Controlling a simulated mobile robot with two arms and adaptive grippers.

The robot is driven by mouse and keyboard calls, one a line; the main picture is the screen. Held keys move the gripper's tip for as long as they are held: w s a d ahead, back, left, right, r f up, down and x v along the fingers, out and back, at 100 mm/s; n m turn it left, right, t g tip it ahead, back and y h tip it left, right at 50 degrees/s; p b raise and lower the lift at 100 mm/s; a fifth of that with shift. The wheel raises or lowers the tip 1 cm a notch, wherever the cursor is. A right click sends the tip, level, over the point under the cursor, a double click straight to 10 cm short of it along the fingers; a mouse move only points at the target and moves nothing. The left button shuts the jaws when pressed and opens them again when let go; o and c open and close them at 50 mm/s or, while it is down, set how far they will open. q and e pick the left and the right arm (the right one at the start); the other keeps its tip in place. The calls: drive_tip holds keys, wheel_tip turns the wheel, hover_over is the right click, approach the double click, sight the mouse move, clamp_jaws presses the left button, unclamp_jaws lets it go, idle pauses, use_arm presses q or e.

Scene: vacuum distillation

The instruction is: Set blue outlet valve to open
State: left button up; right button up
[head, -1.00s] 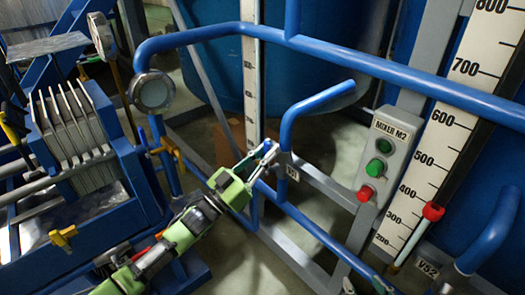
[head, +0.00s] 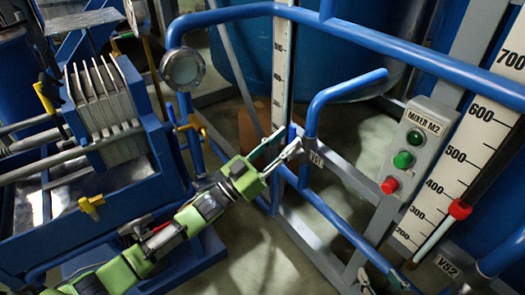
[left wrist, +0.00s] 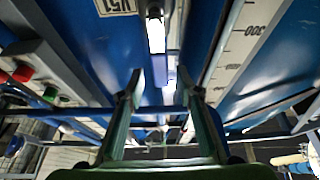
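A V51 tag (head: 317,160) sits on the blue pipework in the middle of the head view. A short upright blue piece (head: 291,133), possibly the blue outlet valve's handle, shows at my left gripper (head: 288,140). The tag also shows upside down at the top of the left wrist view (left wrist: 117,6). There, the fingers of my left gripper (left wrist: 162,82) are apart, with narrow blue and bright strips between or behind them. I cannot tell whether they touch the valve. Two fingertips of my right gripper (head: 384,282) show apart at the bottom edge of the head view.
Blue rails (head: 400,58) cross above the left gripper. A bent blue pipe (head: 335,95) stands close to its right. The Mixer M2 box (head: 413,150), a scale (head: 455,165) and a V52 tag (head: 447,266) are farther right. A blue plate unit (head: 110,110) stands left.

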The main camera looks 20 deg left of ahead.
use_arm(q)
drive_tip(key=s+a, duration=0.6)
drive_tip(key=s, duration=0.2)
drive_tip(key=shift+s+a, duration=0.15)
drive_tip(key=shift+s, duration=0.05)
